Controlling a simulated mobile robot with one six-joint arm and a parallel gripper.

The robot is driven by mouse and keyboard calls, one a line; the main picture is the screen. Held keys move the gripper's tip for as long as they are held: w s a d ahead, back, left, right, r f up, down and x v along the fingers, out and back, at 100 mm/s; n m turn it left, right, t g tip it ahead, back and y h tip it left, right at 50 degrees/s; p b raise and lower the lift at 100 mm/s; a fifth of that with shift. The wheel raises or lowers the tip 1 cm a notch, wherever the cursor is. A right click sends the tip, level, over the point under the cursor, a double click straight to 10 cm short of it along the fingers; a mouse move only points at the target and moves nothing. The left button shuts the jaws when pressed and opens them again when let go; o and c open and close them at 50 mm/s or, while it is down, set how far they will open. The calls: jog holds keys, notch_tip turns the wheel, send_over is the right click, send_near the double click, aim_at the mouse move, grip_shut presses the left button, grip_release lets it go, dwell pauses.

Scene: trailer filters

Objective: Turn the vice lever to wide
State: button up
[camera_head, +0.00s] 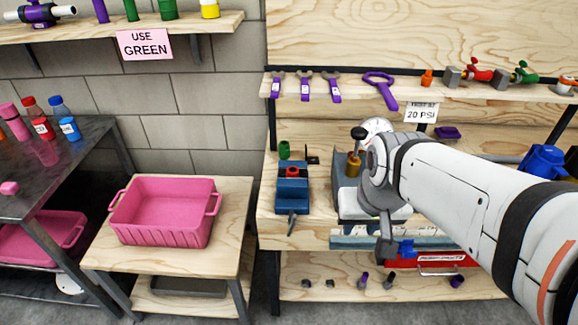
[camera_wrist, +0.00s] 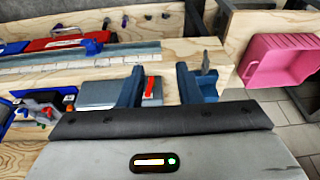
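The vice (camera_head: 292,195) is a blue block on the bench left of my arm in the head view, with a red round part on top. Its grey lever (camera_head: 291,222) hangs at the bench's front edge, tilted. In the wrist view the lever (camera_wrist: 207,60) stands at the far end of a blue block, likely the vice (camera_wrist: 198,86). My gripper (camera_head: 382,200) is right of the vice, above the pale base of another fixture. No "wide" mark is readable.
A fixture with a gauge (camera_head: 376,126) stands partly behind my wrist. A pink bin (camera_head: 165,212) sits on a low table to the left. A red toolbox (camera_head: 430,260) lies below the bench top.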

jog(key=w+a+f+b, duration=0.3)
jog(key=w+f+b, duration=0.2)
jog(key=w+f, duration=0.15)
jog(key=m+t+y+b, duration=0.1)
jog(key=t+y+b, duration=0.1)
jog(key=b, duration=0.5)
send_near(293, 222)
jog(key=x, duration=0.4)
jog(key=shift+w+d+f, duration=0.1)
jog(key=shift+w+f, duration=0.05)
jog(key=shift+f, duration=0.15)
jog(key=b+x, duration=0.1)
jog(key=x, duration=0.6)
jog(key=shift+w+f, duration=0.1)
jog(key=shift+f, duration=0.15)
grip_shut()
